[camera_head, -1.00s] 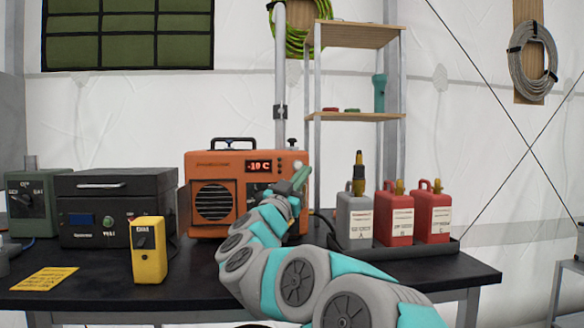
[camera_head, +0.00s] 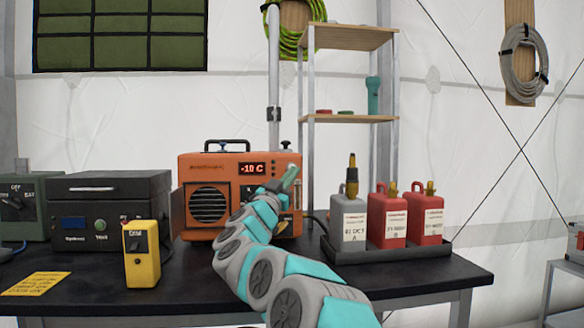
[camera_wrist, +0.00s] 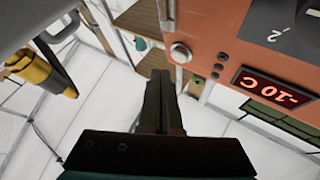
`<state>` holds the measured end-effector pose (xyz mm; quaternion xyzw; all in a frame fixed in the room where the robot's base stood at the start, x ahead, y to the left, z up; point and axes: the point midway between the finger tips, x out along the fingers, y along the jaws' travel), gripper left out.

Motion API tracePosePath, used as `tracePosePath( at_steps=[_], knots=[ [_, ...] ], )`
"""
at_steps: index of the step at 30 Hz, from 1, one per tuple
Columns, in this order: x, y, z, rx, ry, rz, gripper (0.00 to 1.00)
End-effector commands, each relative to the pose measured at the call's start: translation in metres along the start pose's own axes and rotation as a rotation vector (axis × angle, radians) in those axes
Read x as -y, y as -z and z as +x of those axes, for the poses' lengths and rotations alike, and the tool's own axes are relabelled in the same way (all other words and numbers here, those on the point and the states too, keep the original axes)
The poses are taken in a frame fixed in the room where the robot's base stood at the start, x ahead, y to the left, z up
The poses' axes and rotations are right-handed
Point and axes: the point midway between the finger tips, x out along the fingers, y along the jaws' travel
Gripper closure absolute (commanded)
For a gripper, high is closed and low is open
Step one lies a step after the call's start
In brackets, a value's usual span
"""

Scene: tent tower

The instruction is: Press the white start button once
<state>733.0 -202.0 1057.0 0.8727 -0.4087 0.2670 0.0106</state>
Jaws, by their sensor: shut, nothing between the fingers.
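The orange heater-like unit (camera_head: 240,172) stands on the black bench and its red display (camera_head: 252,168) reads -10 C. A small round white button (camera_head: 292,167) is at the front panel's upper right. The white button also shows in the wrist view (camera_wrist: 180,53), on the orange panel beside the display. My gripper (camera_head: 291,179) is shut and empty, in front of the panel just below the button. In the wrist view the closed fingertips (camera_wrist: 158,78) are just lower left of the button; I cannot tell whether they touch it. My arm hides the panel's lower right.
A yellow device (camera_head: 142,254) and a black box (camera_head: 110,207) stand left on the bench. A dark tray (camera_head: 388,251) with a grey bottle (camera_head: 348,220) and two red bottles (camera_head: 387,217) is on the right. A shelf rack (camera_head: 348,118) stands behind.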

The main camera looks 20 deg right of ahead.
Motion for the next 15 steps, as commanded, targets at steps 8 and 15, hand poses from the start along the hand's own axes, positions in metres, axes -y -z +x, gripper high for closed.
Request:
tracePosePath(
  at_steps=[8, 15],
  knots=[
    [0.0051, -0.0042, 0.0090, -0.002, -0.002, 0.002, 1.00],
    [0.0053, -0.0049, 0.0088, -0.002, -0.002, 0.002, 1.00]
  ],
)
